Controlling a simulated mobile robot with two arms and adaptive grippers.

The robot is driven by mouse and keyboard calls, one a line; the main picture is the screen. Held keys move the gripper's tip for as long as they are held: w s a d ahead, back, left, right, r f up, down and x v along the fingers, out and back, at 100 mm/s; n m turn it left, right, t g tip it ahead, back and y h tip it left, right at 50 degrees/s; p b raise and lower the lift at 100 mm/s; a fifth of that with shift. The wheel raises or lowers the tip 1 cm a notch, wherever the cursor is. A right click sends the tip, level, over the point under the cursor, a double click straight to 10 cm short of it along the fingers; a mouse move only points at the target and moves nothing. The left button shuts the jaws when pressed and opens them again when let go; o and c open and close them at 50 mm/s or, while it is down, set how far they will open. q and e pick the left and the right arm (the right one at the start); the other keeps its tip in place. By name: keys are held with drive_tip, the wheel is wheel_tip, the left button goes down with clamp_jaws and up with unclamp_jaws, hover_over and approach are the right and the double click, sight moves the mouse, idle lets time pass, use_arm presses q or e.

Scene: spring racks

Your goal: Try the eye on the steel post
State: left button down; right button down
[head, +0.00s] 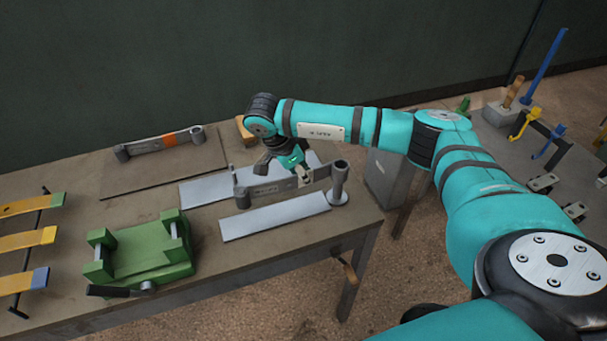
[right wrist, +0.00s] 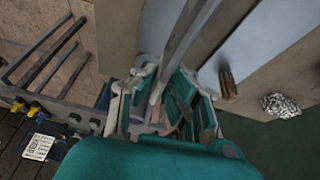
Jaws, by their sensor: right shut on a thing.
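A grey leaf spring (head: 268,188) with a round eye at each end is held above the near end of the bench. My right gripper (head: 303,178) is shut on it, right of its middle. In the right wrist view the bar (right wrist: 185,45) runs between the fingers (right wrist: 160,105). The steel post (head: 337,191) stands upright on a round base at the bench's right end. The spring's right end meets the post's upper part in the head view; I cannot tell whether the eye is around the post or only in front of it. My left gripper is out of view.
Pale flat strips (head: 275,215) lie under the spring. A green vise (head: 140,250) stands to the left. Coloured springs (head: 28,240) sit on a rack at the far left. A wooden block (head: 243,130) is at the back.

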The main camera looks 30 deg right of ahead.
sight(285, 178)
drive_tip(key=shift+f+b, duration=2.95)
drive_tip(key=shift+f, duration=0.55)
idle(0.7)
drive_tip(key=c, duration=1.4)
unclamp_jaws()
drive_tip(key=shift+s+f, duration=0.1)
drive_tip(key=v, duration=1.2)
drive_tip(key=shift+d, duration=0.1)
